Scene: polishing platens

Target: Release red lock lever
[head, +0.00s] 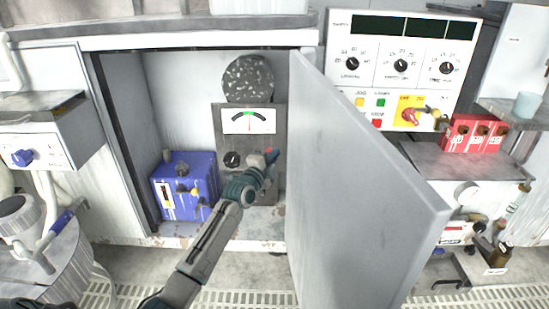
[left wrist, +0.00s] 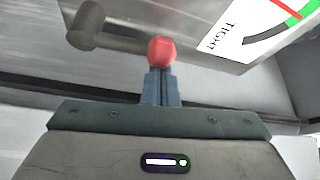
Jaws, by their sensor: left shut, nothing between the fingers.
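The red lock lever shows as a round red knob (left wrist: 162,52) in the left wrist view, with a grey rod running left to a grey cylindrical hub (left wrist: 88,25). In the head view only a small bit of red (head: 269,151) shows at the gripper's tip, in front of the grey gauge panel inside the open cabinet. My left gripper (head: 273,157) is shut and empty. Its closed fingertips (left wrist: 161,76) are right at the knob's lower edge in the left wrist view. I cannot tell whether they touch it. My right gripper is not in view.
A blue box (head: 184,187) stands left inside the cabinet. The open cabinet door (head: 355,190) blocks room to the right of my left arm. A control panel (head: 402,70) is at the upper right.

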